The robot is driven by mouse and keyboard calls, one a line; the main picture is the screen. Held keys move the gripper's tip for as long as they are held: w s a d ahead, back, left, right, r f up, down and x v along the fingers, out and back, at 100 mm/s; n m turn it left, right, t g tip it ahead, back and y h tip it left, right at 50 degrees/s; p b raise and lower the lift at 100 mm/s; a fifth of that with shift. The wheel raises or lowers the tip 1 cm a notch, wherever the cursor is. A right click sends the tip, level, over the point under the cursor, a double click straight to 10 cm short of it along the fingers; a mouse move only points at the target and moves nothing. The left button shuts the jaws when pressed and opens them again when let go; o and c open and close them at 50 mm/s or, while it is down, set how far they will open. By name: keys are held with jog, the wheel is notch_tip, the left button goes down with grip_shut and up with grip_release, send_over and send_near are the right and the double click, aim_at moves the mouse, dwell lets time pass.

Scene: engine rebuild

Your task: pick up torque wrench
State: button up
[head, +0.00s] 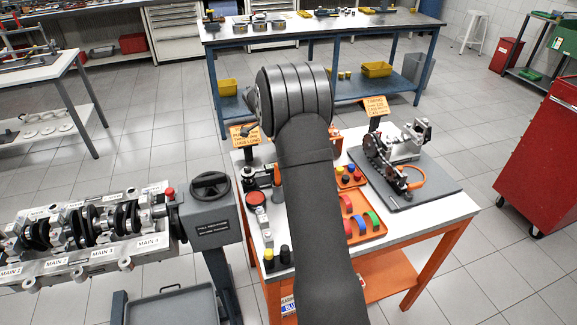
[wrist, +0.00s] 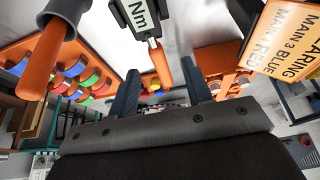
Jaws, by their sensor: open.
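In the wrist view, a dark tool body with a white Nm label (wrist: 138,14), which looks like the torque wrench, shows at the top middle. A slim orange part (wrist: 162,66) shows just below it, in line with the gap between my fingers; I cannot tell whether it is one piece with the labelled body. My gripper (wrist: 160,72) is open, with its two dark blue fingers on either side of that gap. No grip on anything shows. In the head view my arm hides my gripper, and I cannot make out the wrench.
An orange tray (head: 372,236) with coloured bearing shells lies on the white-topped bench. A dark mat (head: 432,190) with a metal assembly is to its right. Orange label signs (head: 375,106) stand at the back. A thick orange handle (wrist: 45,65) is close by. An engine block (head: 85,245) is left.

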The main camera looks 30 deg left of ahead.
jog(key=shift+s+x, duration=0.15)
jog(key=shift+x, duration=1.6)
jog(key=shift+s+x, duration=0.15)
jog(key=shift+x, duration=1.55)
jog(key=shift+d, duration=0.1)
grip_shut()
